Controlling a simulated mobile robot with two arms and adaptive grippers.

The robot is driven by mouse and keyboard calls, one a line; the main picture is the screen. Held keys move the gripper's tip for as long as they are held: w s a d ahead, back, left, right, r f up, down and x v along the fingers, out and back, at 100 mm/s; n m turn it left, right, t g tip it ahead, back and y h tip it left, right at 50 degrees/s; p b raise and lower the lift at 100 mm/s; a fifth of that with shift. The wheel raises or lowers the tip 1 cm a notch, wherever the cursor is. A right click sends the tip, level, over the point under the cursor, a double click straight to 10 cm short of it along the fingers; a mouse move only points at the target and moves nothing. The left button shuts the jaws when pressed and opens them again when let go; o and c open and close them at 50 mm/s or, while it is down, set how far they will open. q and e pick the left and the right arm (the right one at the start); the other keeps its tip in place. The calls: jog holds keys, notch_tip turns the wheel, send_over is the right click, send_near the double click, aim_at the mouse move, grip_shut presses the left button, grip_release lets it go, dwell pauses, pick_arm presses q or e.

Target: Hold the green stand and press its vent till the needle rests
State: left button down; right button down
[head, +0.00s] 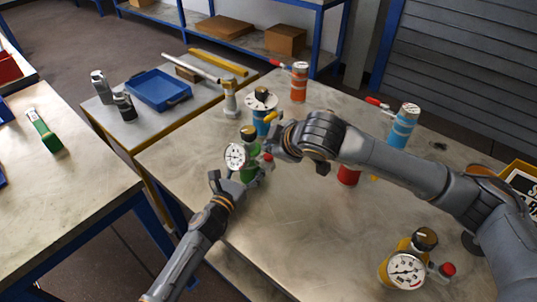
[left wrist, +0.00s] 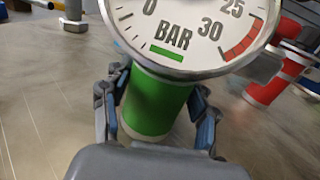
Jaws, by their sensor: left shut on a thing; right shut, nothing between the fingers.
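The green stand (head: 251,172) stands upright on the metal table, with a round white gauge (head: 236,156) on its front and a dark cap on top. Its red vent button (head: 267,157) shows at its right side. My left gripper (head: 232,183) is shut on the green stand's body; in the left wrist view its fingers flank the green cylinder (left wrist: 158,103) below the gauge (left wrist: 190,25). The needle is outside that view and too small to read in the head view. My right gripper (head: 276,146) is shut and empty, close by the vent; contact cannot be told.
A blue stand (head: 262,127) is just behind. A red stand (head: 348,176) is partly hidden under my right arm. A yellow gauge stand (head: 403,262) is at the front right. Orange (head: 299,82) and blue (head: 403,127) vessels stand farther back. The table's front middle is clear.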

aim_at(270, 158)
jog(key=shift+f, duration=0.1)
dwell(0.5)
jog(key=shift+f, duration=0.3)
jog(key=shift+f, duration=0.6)
dwell(2.0)
jog(key=shift+r, duration=0.15)
dwell(0.4)
jog(key=shift+r, duration=0.85)
jog(key=shift+r, duration=0.15)
jog(key=shift+r, duration=2.4)
